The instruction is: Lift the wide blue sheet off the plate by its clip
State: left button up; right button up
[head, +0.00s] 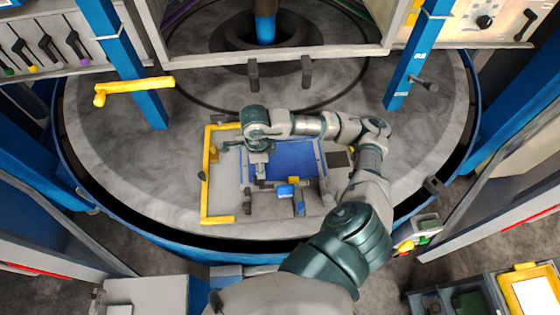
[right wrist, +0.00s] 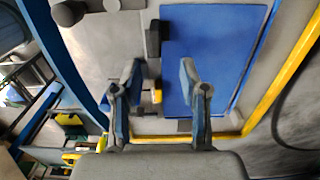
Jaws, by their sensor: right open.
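The wide blue sheet (head: 295,158) lies on the grey plate (head: 228,190), which has a yellow frame on its left side. The sheet also fills the upper middle of the right wrist view (right wrist: 212,45). My right gripper (head: 260,170) is over the sheet's left part in the head view. In the right wrist view it (right wrist: 162,72) is open and empty, one finger overlapping the sheet. A dark block (right wrist: 154,38) sits at the sheet's edge, and a small yellow piece (right wrist: 157,94) shows between the fingers. I cannot tell which is the clip. My left gripper is not in view.
A blue block (head: 286,190) is at the sheet's front edge. A yellow handle (head: 135,87) crosses the left blue post, and another post (head: 410,65) stands at right. Two dark pegs hang behind the plate. The round grey table (head: 120,180) is clear at left.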

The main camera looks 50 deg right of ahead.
aim_at(262, 184)
jog(key=shift+d+f, duration=0.15)
jog(key=shift+f, duration=0.45)
jog(key=shift+d+f, duration=0.15)
jog(key=shift+f, duration=0.45)
jog(key=shift+a+f, duration=0.1)
jog(key=shift+f, duration=0.15)
jog(key=shift+a+f+p, duration=0.2)
jog(key=shift+f+p, duration=0.1)
jog(key=shift+p, duration=0.05)
jog(key=f, duration=0.1)
jog(key=a+f+p, duration=0.1)
jog(key=f, duration=0.1)
jog(key=shift+s+f, duration=0.15)
jog(key=shift+f, duration=0.45)
jog(key=shift+d, duration=0.25)
jog(key=shift+c, duration=0.9)
jog(key=shift+d+f, duration=0.1)
jog(key=shift+d, duration=0.1)
grip_shut()
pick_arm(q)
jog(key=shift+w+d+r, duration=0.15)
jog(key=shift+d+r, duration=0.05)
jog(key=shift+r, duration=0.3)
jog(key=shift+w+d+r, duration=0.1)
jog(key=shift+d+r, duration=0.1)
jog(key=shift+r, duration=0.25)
pick_arm(e)
jog(key=shift+a, duration=0.15)
